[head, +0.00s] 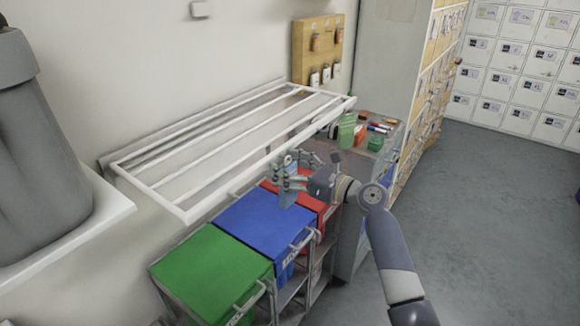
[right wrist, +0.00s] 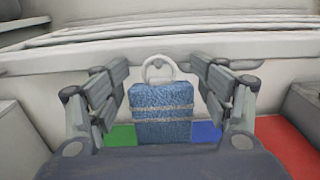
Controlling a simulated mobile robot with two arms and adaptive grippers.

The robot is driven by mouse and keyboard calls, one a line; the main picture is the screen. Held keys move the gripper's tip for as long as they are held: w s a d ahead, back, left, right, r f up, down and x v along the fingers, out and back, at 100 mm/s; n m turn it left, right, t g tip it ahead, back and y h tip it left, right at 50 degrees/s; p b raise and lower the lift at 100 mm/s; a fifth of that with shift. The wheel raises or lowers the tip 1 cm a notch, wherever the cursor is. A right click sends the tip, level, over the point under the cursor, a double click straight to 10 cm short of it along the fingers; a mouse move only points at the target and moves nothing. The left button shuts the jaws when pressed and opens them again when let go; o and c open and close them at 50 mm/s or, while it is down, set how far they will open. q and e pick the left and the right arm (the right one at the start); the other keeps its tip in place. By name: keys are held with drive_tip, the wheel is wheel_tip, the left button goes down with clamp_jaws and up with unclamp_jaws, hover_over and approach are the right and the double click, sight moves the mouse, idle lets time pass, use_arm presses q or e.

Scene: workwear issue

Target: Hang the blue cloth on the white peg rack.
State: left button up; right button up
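The white peg rack (head: 222,150) is a frame of white rails on the wall above the bins. Its front rail (right wrist: 270,55) crosses the upper part of the right wrist view. The blue cloth (right wrist: 162,112) hangs upright below this rail, with a pale ring (right wrist: 160,68) at its top. The ring overlaps the rail; whether it sits on a peg I cannot tell. My right gripper (head: 291,172) is at the front rail, around the cloth (head: 288,194). Its fingers are apart on both sides of the cloth, with small gaps. My left gripper is not in view.
Green (head: 212,274), blue (head: 262,222) and red (head: 308,203) bins stand below the rack. A shelf unit (head: 375,127) with small items is to the right. A grey container (head: 38,150) stands on a white ledge at left. The floor at right is clear.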

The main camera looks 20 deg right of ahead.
drive_tip(key=shift+w+a+f, duration=0.2)
drive_tip(key=shift+a+f, duration=0.15)
drive_tip(key=shift+f, duration=0.05)
drive_tip(key=shift+s+d+r, duration=0.1)
drive_tip(key=shift+d, duration=0.1)
